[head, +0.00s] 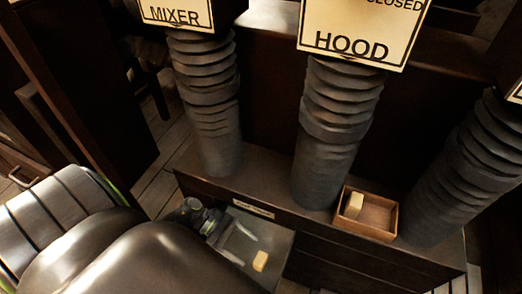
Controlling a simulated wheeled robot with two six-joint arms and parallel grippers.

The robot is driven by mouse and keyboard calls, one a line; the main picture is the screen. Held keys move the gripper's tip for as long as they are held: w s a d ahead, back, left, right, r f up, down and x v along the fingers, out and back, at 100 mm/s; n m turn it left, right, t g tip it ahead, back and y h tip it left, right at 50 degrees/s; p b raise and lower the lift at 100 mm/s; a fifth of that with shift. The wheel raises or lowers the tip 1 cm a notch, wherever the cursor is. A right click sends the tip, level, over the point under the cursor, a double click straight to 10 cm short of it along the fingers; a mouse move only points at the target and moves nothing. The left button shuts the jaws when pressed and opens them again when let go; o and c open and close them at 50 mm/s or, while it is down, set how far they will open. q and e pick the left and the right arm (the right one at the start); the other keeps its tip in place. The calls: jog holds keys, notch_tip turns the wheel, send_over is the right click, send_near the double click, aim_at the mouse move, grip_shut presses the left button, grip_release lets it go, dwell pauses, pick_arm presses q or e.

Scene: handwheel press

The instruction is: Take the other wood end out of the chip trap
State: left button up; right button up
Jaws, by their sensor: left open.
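One wood end (260,261), a small pale block, lies in the grey open tray of the chip trap (283,243), low at the centre. My left gripper (244,247) reaches over this tray from the left. It is open and empty, with its fingertips just left of the block and apart from it. Another wood end (353,205) stands in a small wooden box (370,229) to the right. My left arm hides the tray's left and near parts. My right gripper is not in view.
Ribbed dark hoses rise behind the tray, one under the MIXER sign (176,14), one under the HOOD sign (352,45), and another (455,175) at the right. The wooden box sits between two hoses on a dark ledge (262,178). Plank floor shows at left.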

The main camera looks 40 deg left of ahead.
aim_at(259, 258)
pick_arm(q)
jog(key=p+x, duration=0.1)
jog(key=x, duration=0.4)
jog(key=shift+s+d+r, duration=0.1)
jog(key=shift+r, duration=0.1)
jog(key=shift+d+f, duration=0.25)
jog(key=shift+d, duration=0.2)
jog(key=c, duration=1.1)
jog(key=shift+o, duration=0.2)
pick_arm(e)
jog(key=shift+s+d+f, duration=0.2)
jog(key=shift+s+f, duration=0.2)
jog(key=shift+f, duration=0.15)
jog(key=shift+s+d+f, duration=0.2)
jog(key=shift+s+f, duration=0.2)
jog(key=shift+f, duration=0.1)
